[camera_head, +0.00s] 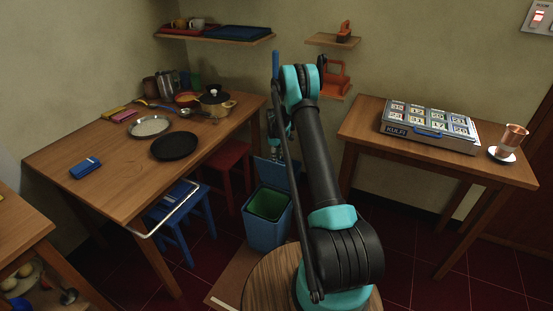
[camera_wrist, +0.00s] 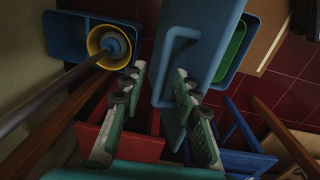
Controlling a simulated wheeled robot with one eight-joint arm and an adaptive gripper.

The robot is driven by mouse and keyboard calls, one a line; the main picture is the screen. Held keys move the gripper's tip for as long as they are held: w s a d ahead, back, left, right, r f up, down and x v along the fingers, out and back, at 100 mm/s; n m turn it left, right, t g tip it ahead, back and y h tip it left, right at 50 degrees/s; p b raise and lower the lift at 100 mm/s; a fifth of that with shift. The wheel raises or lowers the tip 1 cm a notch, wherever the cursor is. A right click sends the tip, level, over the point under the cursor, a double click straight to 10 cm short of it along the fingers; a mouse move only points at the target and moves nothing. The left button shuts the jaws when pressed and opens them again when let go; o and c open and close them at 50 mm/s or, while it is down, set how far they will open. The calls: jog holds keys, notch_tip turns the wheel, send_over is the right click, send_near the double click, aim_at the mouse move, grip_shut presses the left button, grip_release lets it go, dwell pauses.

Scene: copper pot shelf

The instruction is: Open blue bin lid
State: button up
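The blue bin (camera_head: 266,222) stands on the floor between the two tables, with its green inside showing. Its blue lid (camera_head: 267,172) is raised at the back of the bin, partly hidden by my arm. In the wrist view the lid (camera_wrist: 202,45) is a long blue panel with a raised loop outline, beside the bin's green opening (camera_wrist: 232,50). My gripper (camera_wrist: 159,70) has its two fingers spread with nothing between them. The right finger overlaps the lid in this view; I cannot tell whether it touches. In the head view my gripper (camera_head: 277,140) is partly hidden by my arm.
A red stool (camera_head: 226,165) and a blue stool (camera_head: 180,215) stand by the left table (camera_head: 120,180). A blue mop bucket with a yellow ring (camera_wrist: 106,38) and a pole is left of the lid. The right table (camera_head: 360,130) carries a metal case.

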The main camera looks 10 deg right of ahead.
notch_tip(320, 180, up, 12)
jog(key=shift+s+a, duration=0.2)
jog(key=shift+s, duration=0.05)
jog(key=shift+f, duration=0.15)
jog(key=shift+c, duration=0.4)
